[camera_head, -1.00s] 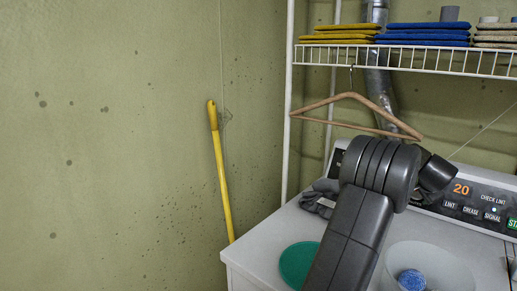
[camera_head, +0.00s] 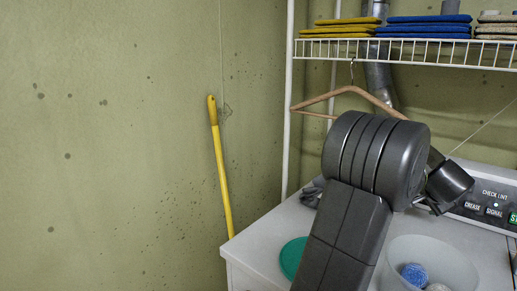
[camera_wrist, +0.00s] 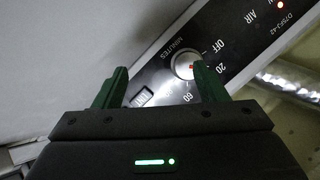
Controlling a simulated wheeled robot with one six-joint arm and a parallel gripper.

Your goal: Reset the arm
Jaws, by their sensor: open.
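My gripper shows in the wrist view (camera_wrist: 160,88), with its two green fingers apart and nothing between them that it holds. Beyond the fingers is the dryer's control panel (camera_wrist: 150,62) with a round dial (camera_wrist: 187,66) marked in minutes. In the head view my dark arm rises over the dryer top (camera_head: 262,250) and bends toward the panel (camera_head: 490,205) at the right. The fingers are hidden behind the arm in the head view.
A green round lid (camera_head: 292,258) and a translucent bowl (camera_head: 440,262) with a blue ball (camera_head: 414,276) are on the dryer, either side of my arm. A wooden hanger (camera_head: 330,98) hangs from the wire shelf (camera_head: 400,50) with folded cloths. A yellow pole (camera_head: 221,170) leans left.

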